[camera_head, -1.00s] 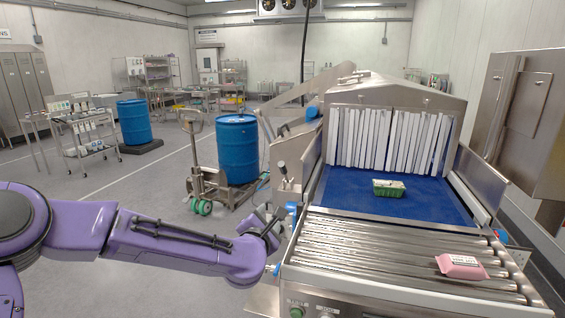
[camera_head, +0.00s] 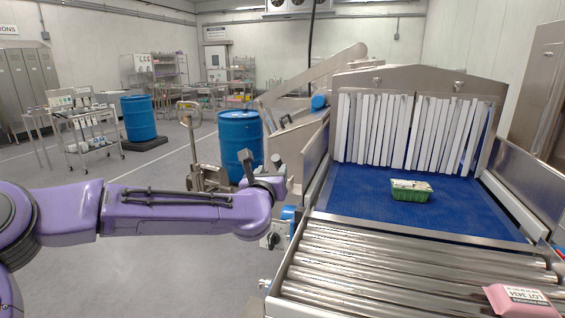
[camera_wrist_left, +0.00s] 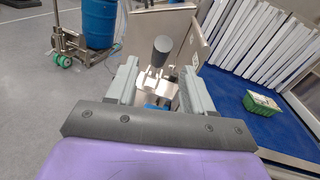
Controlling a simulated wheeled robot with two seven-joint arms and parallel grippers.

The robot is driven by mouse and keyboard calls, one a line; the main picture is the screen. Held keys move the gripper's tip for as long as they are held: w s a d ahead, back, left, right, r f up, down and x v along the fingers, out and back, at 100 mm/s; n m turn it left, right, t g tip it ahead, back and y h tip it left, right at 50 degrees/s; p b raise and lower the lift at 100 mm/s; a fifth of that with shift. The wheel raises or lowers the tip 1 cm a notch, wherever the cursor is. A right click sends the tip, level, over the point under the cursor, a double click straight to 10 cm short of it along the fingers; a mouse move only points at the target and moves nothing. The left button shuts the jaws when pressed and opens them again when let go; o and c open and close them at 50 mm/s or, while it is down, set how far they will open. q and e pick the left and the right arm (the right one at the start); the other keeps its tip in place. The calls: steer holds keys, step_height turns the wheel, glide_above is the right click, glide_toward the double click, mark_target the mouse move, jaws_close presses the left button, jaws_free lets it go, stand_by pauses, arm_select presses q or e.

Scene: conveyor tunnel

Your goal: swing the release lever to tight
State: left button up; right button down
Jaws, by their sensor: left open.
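The release lever shows in the left wrist view as a dark grey rounded handle (camera_wrist_left: 162,48) on a pale metal bracket beside the conveyor. It stands near the middle, just beyond my fingertips. My left gripper (camera_wrist_left: 160,82) is open, with one finger to each side of the lever's line. I cannot tell how far the handle is from the fingers. In the head view, my left gripper (camera_head: 264,166) is at the conveyor's left side and covers most of the lever there. Any tight marking is not readable. My right gripper is not in view.
A green tray (camera_head: 411,191) and pink package (camera_head: 518,301) rest there. A blue drum (camera_head: 240,140) stands behind my gripper.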

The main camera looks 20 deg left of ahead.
mark_target(275, 159)
arm_select(q)
steer(key=w+p, duration=0.1)
steer(key=w+r, duration=0.1)
steer(key=w+r+p, duration=0.1)
steer(key=shift+w+a+p, duration=0.15)
steer(key=shift+a+p, duration=0.1)
steer(key=shift+p, duration=0.1)
steer(key=w, duration=0.2)
steer(key=w+f+p, duration=0.1)
steer(key=w, duration=0.2)
steer(key=shift+w+a+f, duration=0.2)
steer(key=shift+w+a, duration=0.05)
steer(key=shift+w, duration=0.05)
steer(key=shift+s+r, duration=0.15)
steer(key=shift+s, duration=0.15)
steer(key=shift+w, duration=0.15)
jaws_close()
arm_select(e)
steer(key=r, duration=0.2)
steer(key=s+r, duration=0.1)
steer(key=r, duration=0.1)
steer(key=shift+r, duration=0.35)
